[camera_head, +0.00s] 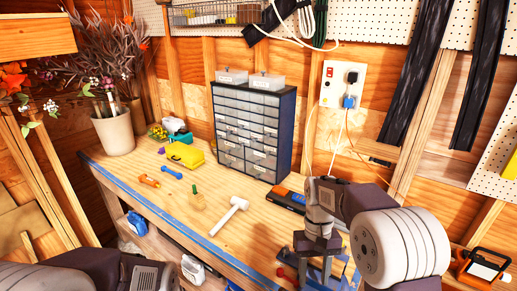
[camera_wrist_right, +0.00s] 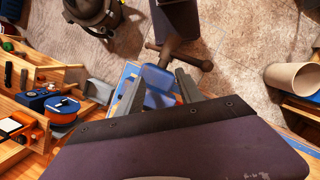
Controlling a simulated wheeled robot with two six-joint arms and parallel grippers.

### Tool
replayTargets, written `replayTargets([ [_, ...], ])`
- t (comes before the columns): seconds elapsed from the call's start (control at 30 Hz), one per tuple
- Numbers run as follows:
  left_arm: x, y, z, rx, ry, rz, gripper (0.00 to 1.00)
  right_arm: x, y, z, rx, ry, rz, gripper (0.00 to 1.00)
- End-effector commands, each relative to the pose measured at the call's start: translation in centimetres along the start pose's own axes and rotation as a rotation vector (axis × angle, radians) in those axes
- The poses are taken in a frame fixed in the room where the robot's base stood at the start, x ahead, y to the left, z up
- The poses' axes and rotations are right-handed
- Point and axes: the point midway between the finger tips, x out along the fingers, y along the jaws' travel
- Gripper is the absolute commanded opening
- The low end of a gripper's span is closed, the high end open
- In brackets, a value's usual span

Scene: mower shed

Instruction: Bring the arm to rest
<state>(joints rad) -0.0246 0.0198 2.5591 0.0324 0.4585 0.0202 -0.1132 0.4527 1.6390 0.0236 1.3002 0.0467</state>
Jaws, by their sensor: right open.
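My right arm (camera_head: 395,240) comes in from the lower right in the head view and bends down at the wrist. My right gripper (camera_head: 316,270) points down at the right end of the workbench (camera_head: 165,205). In the right wrist view its two fingers (camera_wrist_right: 158,92) are spread apart. A blue vise-like tool (camera_wrist_right: 158,80) with a dark crossbar shows between and beyond them; I cannot tell whether they touch it. Part of my left arm (camera_head: 95,272) shows at the lower left of the head view; its gripper is out of sight.
A drawer cabinet (camera_head: 252,130) stands at the back of the bench. A white mallet (camera_head: 230,215), a yellow case (camera_head: 185,155) and an orange-and-black box (camera_head: 287,197) lie on it. A plant pot (camera_head: 114,132) stands at the left.

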Motion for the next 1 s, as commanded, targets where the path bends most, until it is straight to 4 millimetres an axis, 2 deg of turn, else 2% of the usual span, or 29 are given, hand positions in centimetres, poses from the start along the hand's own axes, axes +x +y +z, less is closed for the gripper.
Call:
replayTargets([
  [0.03,2.1,0.0,0.2,0.0,0.0,0.0,0.36,2.1,0.5,0.6,0.012,0.019,-0.004,0.44],
  [0.17,5.0,-0.1,0.6,0.0,0.0,0.0,0.36,6.1,1.7,2.9,0.047,0.086,-0.015,0.44],
  [0.27,7.1,-0.1,0.8,0.0,-0.001,0.0,0.36,10.3,2.5,5.2,0.073,0.156,-0.021,0.44],
  [0.33,7.6,-0.1,0.8,0.0,-0.001,0.0,0.36,12.8,2.8,6.9,0.085,0.203,-0.022,0.44],
  [0.4,7.0,-0.1,0.8,0.0,-0.001,0.0,0.36,14.3,2.8,8.2,0.085,0.239,-0.021,0.44],
  [0.47,6.9,-0.1,0.7,0.0,0.0,0.0,0.36,15.6,2.8,8.7,0.083,0.263,-0.019,0.44],
  [0.6,6.8,-0.1,0.7,0.0,0.0,0.0,0.36,15.3,2.9,6.8,0.08,0.352,-0.017,0.44],
  [1.0,6.9,-0.1,0.8,0.0,0.0,0.0,0.36,15.2,2.9,6.6,0.078,0.356,-0.016,0.44],
])
